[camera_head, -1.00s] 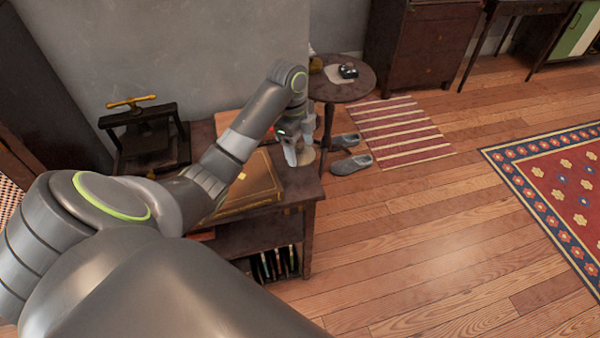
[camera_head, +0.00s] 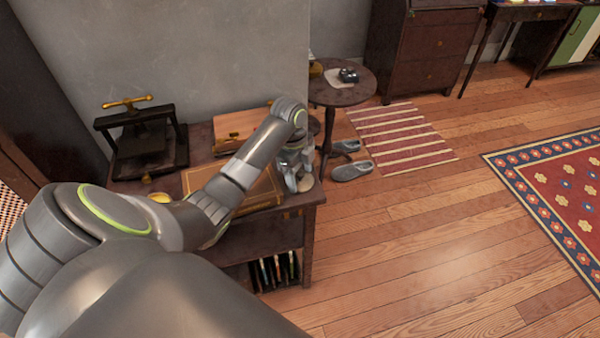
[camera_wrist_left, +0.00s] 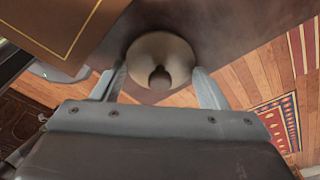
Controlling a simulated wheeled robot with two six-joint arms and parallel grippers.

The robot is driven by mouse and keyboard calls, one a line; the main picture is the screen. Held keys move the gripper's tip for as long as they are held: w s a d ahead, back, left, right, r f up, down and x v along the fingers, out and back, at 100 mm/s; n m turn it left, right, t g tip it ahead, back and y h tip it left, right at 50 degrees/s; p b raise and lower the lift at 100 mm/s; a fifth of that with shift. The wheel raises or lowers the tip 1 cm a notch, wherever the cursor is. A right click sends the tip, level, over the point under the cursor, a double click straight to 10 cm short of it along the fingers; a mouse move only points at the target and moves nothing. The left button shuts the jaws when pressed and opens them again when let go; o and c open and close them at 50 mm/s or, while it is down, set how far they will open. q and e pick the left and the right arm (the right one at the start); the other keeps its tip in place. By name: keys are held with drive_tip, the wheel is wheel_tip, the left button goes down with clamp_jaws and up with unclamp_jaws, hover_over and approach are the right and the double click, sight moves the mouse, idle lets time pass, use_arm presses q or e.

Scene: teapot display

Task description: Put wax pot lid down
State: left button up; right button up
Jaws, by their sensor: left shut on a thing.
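The wax pot lid (camera_wrist_left: 160,60) is a round, pale beige disc with a brown knob, seen from above in the left wrist view. It lies between the two fingers of my left gripper (camera_wrist_left: 160,88), which is shut on it. In the head view my left gripper (camera_head: 298,182) is at the right end of the dark wooden table (camera_head: 312,193), close to its front corner. A pale bit of the lid (camera_head: 306,184) shows beside the fingers. I cannot tell whether the lid touches the tabletop. The pot cannot be made out. My right gripper is out of view.
A large brown book (camera_head: 262,192) with gold lines lies left of the gripper, partly behind my arm. A black press (camera_head: 146,140) stands at the table's left. A small round table (camera_head: 345,92) and grey slippers (camera_head: 352,171) are to the right.

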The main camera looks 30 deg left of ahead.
sight(296, 177)
use_arm(q)
drive_tip(key=o, duration=1)
drive_tip(key=shift+f, duration=0.1)
drive_tip(key=shift+c, duration=0.2)
drive_tip(key=r, duration=0.5)
drive_tip(key=a+r, duration=0.1)
drive_tip(key=r, duration=0.1)
drive_tip(key=shift+a+r, duration=0.1)
drive_tip(key=shift+r, duration=0.25)
drive_tip(key=shift+a+r+p, duration=0.15)
drive_tip(key=shift+r+p, duration=0.95)
drive_tip(key=shift+r, duration=0.05)
drive_tip(key=shift+a+r+p, duration=0.1)
drive_tip(key=shift+r+p, duration=0.95)
drive_tip(key=shift+r, duration=0.05)
drive_tip(key=shift+s, duration=0.1)
